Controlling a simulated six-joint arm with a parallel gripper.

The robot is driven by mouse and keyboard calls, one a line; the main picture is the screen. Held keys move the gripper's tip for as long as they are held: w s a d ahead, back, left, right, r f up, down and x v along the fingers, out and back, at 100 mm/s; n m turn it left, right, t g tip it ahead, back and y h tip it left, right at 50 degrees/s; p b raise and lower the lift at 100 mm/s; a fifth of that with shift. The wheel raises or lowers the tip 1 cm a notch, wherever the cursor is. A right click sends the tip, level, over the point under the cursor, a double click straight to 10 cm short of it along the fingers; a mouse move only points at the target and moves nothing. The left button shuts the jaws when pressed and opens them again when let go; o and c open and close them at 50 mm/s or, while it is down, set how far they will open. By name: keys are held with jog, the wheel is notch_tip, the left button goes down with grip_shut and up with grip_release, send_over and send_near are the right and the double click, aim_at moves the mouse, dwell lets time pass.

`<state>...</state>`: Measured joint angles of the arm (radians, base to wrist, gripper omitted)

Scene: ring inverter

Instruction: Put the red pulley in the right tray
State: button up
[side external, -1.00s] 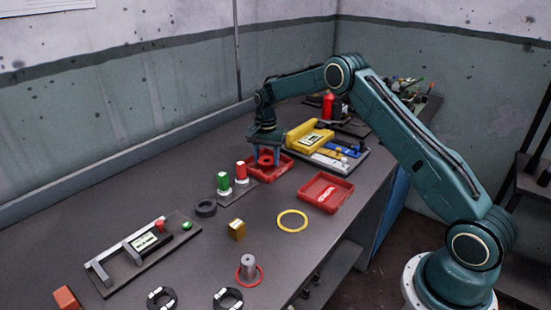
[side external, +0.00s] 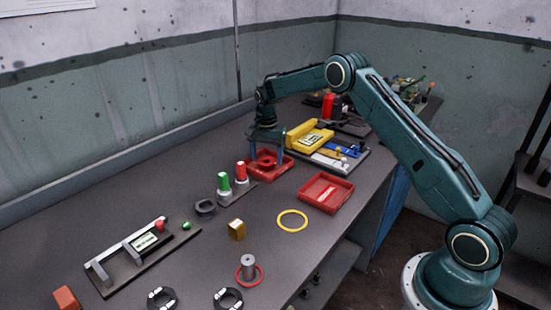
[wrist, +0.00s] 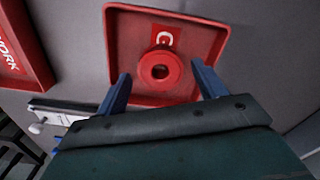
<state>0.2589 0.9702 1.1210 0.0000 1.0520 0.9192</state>
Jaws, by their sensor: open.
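The red pulley (wrist: 160,70), a round red part with a centre hole, lies flat inside a red tray (wrist: 118,45) with a pale-lettered label partly under it. The same tray (side external: 287,168) shows in the side external view at the back of the bench, with the pulley (side external: 265,162) in it. My gripper (wrist: 163,82) is open, its two blue fingers on either side of the pulley with gaps between. In the side external view my gripper (side external: 266,155) is over that tray. A second red tray (side external: 326,192) is empty, nearer the bench's front edge.
The second tray's corner (wrist: 20,50) shows in the wrist view. Red and green posts (side external: 232,180) stand close left of the pulley's tray. A yellow block device (side external: 308,134) is behind right. A yellow ring (side external: 292,220) and yellow block (side external: 237,230) lie in front.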

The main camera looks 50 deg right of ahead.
notch_tip(320, 180, up, 11)
jog(key=shift+r, duration=0.2)
dwell(0.4)
dwell(0.4)
jog(key=s+a+r+n+t, duration=0.1)
jog(key=s+a+r+n, duration=0.3)
jog(key=s+r, duration=0.45)
jog(key=s+a+r+n+t, duration=0.2)
jog(key=s+a+r+n, duration=0.1)
jog(key=s+a+r, duration=0.45)
jog(key=s+a+f+n+t, duration=0.1)
jog(key=s+a+f+n, duration=0.1)
jog(key=s, duration=1)
jog(key=s+a+f+n+t, duration=0.1)
jog(key=s+n, duration=0.3)
jog(key=s, duration=0.8)
jog(key=shift+s+a+f+n+t, duration=0.35)
jog(key=shift+a+f, duration=0.15)
jog(key=shift+f, duration=0.1)
